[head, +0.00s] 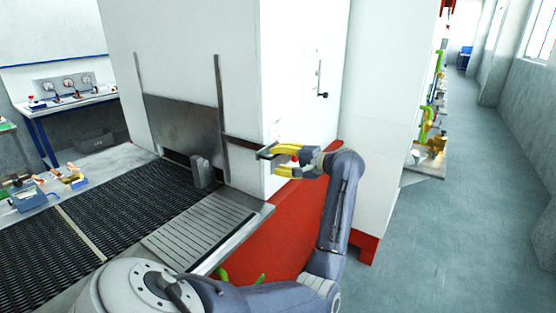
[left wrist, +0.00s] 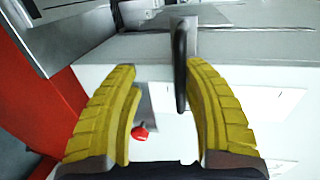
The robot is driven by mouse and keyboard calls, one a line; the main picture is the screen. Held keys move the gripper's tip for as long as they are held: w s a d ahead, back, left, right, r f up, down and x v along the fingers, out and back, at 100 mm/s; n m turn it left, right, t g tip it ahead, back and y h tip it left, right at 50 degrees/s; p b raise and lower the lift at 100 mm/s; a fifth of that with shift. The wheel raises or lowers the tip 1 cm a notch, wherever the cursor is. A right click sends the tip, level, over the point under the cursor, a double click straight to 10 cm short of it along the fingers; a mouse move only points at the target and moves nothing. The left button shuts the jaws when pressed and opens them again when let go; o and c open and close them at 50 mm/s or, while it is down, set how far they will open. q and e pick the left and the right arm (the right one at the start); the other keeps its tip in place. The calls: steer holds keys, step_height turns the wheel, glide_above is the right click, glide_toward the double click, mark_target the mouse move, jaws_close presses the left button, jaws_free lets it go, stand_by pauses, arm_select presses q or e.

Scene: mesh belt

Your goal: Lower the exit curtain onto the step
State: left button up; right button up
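The exit curtain (head: 180,125) is a dark grey metal plate between two upright rails on the white housing. A dark gap shows below it at the belt. A small grey block (head: 202,172), perhaps the step, stands upright at the plate's lower right. A bar runs right from the plate to a dark handle (left wrist: 181,65). My left gripper (head: 266,155) is open at the bar's end; its yellow fingers (left wrist: 160,95) are on either side of the handle, which is nearer the right finger. Two green tips (head: 242,277) behind my arm may be my right gripper, mostly hidden.
The black mesh belt (head: 125,205) runs to the housing, with a slotted metal plate (head: 195,232) beside it. A red panel (head: 285,235) is below. A small knob (head: 323,95) sits on the housing's side. The grey floor at right is clear.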

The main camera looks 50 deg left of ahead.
arm_select(q)
steer(key=shift+w+d+f, duration=0.1)
steer(key=shift+w+f, duration=0.05)
stand_by(0.3)
steer(key=shift+r+v, duration=0.15)
steer(key=shift+v, duration=4.8)
steer(key=shift+r+v, duration=0.15)
steer(key=shift+v, duration=4.8)
steer(key=shift+d, duration=0.1)
steer(key=v, duration=1.1)
steer(key=shift+d+r, duration=0.2)
steer(key=shift+d, duration=0.2)
